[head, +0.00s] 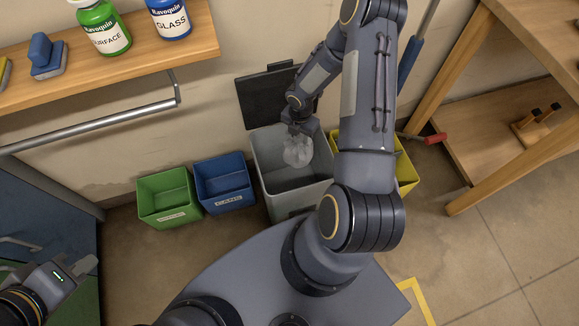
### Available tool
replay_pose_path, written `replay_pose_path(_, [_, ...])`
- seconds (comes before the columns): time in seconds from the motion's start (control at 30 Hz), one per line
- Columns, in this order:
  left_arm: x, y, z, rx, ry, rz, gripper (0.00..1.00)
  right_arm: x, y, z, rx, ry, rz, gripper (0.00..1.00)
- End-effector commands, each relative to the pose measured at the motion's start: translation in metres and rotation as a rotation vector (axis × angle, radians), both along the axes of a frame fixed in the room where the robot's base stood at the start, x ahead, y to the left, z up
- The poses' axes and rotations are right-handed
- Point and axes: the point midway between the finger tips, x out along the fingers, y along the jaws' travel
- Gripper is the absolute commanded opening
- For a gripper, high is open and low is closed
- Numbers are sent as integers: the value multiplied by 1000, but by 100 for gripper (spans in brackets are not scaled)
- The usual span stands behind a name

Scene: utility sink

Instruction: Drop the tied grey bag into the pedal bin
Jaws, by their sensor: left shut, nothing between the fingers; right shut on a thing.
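The grey bag (298,152) is a pale, crumpled, partly see-through bundle. My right gripper (297,131) is shut on its top, and the bag hangs below the fingers. The pedal bin (290,204) is a grey box with its dark lid (270,96) standing open against the wall. The bag shows over the bin's open mouth; I cannot tell how far it is below the rim. My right arm hides the bin's right side in part. My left gripper (86,266) is shut and empty at the lower left, far from the bin.
A green bin (169,197) and a blue bin (224,184) stand left of the pedal bin. A yellow bin (405,172) stands to its right, partly behind my arm. A wooden shelf (140,58) with bottles is at upper left, with a metal rail (95,127) below. A wooden rack (490,150) stands right.

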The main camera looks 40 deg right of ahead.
Motion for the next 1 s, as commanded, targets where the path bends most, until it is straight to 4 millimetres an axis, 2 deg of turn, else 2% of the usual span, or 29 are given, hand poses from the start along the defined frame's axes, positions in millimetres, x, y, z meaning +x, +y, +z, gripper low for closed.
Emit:
replay_pose_path(0.03, [0,0,-10,0,0,0,0,0,0,-11,0,0,0,0])
replay_pose_path(0.23, [0,0,-26,0,0,0,0,0,0,-32,0,-1,0,0])
replay_pose_path(0.6, [0,0,-29,0,0,0,0,1,0,-36,0,-2,0,0])
replay_pose_path(0.63, [0,0,-29,0,0,0,0,1,0,-36,0,-2,0,44])
replay_pose_path(0.8, [0,0,-29,0,0,0,0,1,0,-36,-1,-1,0,66])
replay_pose_path(1.0, [0,0,-29,0,0,0,0,0,0,-36,-1,-1,0,67])
